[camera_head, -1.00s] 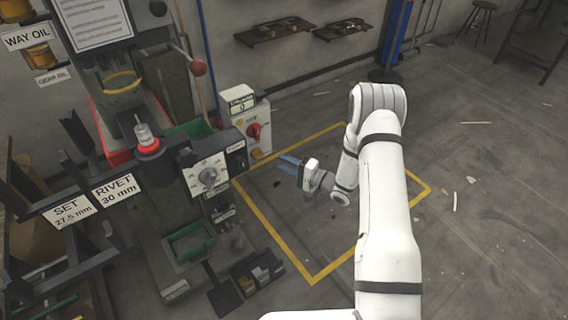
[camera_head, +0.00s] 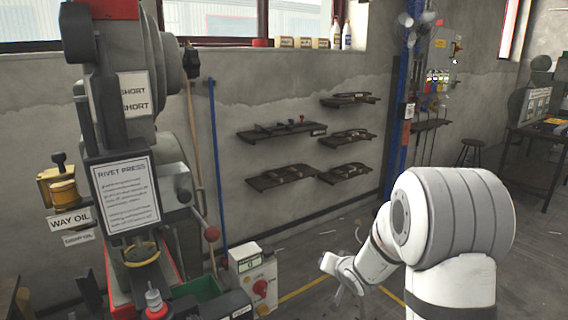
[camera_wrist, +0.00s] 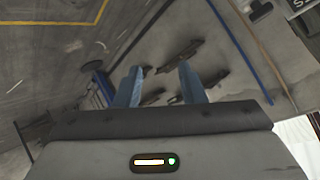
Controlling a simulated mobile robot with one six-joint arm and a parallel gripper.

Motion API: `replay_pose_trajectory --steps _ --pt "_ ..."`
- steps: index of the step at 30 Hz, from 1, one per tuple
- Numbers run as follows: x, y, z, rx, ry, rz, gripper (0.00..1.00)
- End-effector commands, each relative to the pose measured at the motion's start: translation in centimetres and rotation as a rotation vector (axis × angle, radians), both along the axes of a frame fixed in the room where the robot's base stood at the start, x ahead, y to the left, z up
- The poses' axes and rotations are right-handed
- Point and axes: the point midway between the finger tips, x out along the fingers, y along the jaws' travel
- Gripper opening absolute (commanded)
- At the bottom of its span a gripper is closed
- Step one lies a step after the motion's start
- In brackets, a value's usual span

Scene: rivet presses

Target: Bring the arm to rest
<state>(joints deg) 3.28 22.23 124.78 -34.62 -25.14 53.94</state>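My arm is in the right part of the head view, with its white wrist bent over the floor in front of the wall. In the wrist view, my gripper (camera_wrist: 161,75) shows two blue fingers set well apart with nothing between them, so it is open and empty. Its fingers are not clearly seen in the head view. The rivet press (camera_head: 125,130) stands on the left of the head view, apart from my arm. Its control box (camera_head: 256,282) with a red knob is left of my wrist.
Wall shelves (camera_head: 282,131) with tools are behind my wrist. A blue post (camera_head: 400,110) and a wall panel (camera_head: 437,72) stand at the back right. A stool (camera_head: 470,152) and a bench (camera_head: 545,135) are at the far right. The floor between is open.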

Motion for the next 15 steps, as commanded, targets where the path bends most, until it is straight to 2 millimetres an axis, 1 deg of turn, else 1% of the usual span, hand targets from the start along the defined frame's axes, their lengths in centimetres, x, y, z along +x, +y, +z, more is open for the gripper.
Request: replay_pose_trajectory --steps 1,2,3,5,6,8,9,11,12,14,15 --pt "-1.4 -0.8 2.9 -0.062 0.018 -0.02 0.36" --pt "-2.2 -1.3 3.9 -0.099 0.037 -0.03 0.36" --pt "-3.5 -1.9 5.2 -0.144 0.065 -0.043 0.36" --pt "-5.7 -2.8 7.0 -0.207 0.112 -0.056 0.36" --pt "-7.2 -3.2 8.1 -0.244 0.148 -0.062 0.36" --pt "-9.8 -3.8 9.8 -0.292 0.202 -0.063 0.36" --pt "-11.5 -4.0 10.8 -0.319 0.24 -0.06 0.36" --pt "-14.3 -4.3 12.1 -0.355 0.301 -0.047 0.36" --pt "-16.3 -4.3 13.0 -0.374 0.342 -0.034 0.36" --pt "-19.3 -4.2 14.2 -0.394 0.404 -0.006 0.36" --pt "-21.3 -4.0 14.9 -0.403 0.445 0.017 0.36"
